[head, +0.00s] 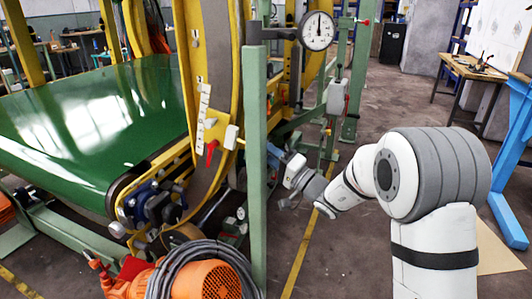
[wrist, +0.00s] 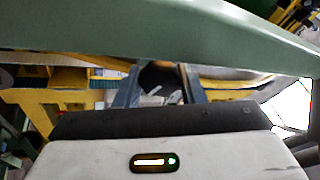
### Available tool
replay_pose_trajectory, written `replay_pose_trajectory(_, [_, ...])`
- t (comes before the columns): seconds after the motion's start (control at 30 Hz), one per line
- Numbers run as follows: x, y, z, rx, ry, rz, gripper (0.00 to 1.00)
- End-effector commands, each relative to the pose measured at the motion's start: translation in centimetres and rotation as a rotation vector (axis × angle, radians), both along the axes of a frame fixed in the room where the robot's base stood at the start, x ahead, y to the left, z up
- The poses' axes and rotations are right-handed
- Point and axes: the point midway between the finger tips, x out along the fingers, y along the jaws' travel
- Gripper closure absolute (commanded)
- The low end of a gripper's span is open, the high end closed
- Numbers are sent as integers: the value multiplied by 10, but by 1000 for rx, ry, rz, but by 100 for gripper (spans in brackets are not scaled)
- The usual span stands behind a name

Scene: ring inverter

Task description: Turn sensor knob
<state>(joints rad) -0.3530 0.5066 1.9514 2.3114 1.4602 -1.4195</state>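My gripper (head: 274,155) is beside the green upright post, at the end of my white arm. In the wrist view its two blue-grey fingers (wrist: 160,75) stand apart, with nothing clearly held between them. A red knob or lever (head: 211,150) sits on a pale bracket on the yellow ring frame, left of the post. A small white block (head: 231,137) is just to its right. I cannot tell which of these is the sensor knob. In the wrist view a dark round shape and pale parts lie beyond the fingers, too unclear to name.
The green post (head: 256,180) stands between the ring frame and my arm. A green bar (wrist: 160,30) crosses the wrist view close above the fingers. A round dial gauge (head: 317,31) is above. A green conveyor belt (head: 90,115) is left, an orange motor (head: 205,280) low front. Floor behind is open.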

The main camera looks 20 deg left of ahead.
Motion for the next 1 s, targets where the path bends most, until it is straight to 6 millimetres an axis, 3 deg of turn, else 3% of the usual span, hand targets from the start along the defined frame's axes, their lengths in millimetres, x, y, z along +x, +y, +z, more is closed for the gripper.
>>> replay_pose_trajectory(0.27, [0, 0, 0, 0, 0, 1, 87])
replay_pose_trajectory(0.63, [-1, 1, 0, 3, 68, 18, 87])
replay_pose_trajectory(1.0, [-1, 0, -1, 24, 333, 83, 87])
